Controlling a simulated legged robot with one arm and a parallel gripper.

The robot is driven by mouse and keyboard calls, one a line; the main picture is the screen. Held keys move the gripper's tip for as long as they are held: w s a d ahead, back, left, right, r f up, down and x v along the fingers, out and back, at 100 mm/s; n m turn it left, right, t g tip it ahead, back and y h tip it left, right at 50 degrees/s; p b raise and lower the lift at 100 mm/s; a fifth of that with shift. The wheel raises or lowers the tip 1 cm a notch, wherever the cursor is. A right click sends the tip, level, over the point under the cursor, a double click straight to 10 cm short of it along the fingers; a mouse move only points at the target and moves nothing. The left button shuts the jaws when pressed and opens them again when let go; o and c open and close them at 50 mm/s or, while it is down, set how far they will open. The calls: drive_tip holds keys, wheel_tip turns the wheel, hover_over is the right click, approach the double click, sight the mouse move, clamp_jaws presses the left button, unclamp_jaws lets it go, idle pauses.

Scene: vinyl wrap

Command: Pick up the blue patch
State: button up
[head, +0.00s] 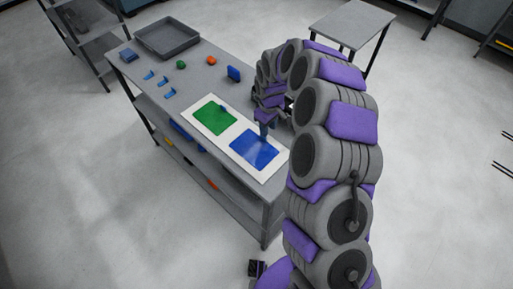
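The blue patch (252,150) is a flat blue square on a white sheet (231,133) near the close end of the grey table. A green patch (214,118) lies beside it on the same sheet, to the upper left. My gripper (266,137) points down at the upper right part of the blue patch, at or just above it. The fingertips are small and blue-grey here, and I cannot tell whether they touch the patch or are open. My arm comes in from the right and hides part of the table's right edge.
On the table (178,104), a grey tray (167,38) stands at the far end. Small blue pieces (163,82), a green item (181,64), an orange item (211,60) and a blue block (233,73) lie mid-table. A smaller table (352,22) stands behind.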

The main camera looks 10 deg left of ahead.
sight(260, 140)
drive_tip(key=f, duration=0.1)
drive_tip(key=a+f, duration=0.1)
drive_tip(key=f, duration=0.1)
drive_tip(key=a+f+b, duration=0.1)
drive_tip(key=shift+s+a+f, duration=0.1)
drive_tip(key=shift+f, duration=0.3)
drive_tip(key=shift+a, duration=0.2)
drive_tip(key=shift+d, duration=0.55)
drive_tip(key=shift+c, duration=1)
drive_tip(key=shift+d+r, duration=0.15)
drive_tip(key=shift+d, duration=0.25)
drive_tip(key=c, duration=0.3)
drive_tip(key=shift+c, duration=0.8)
drive_tip(key=shift+a, duration=0.7)
clamp_jaws()
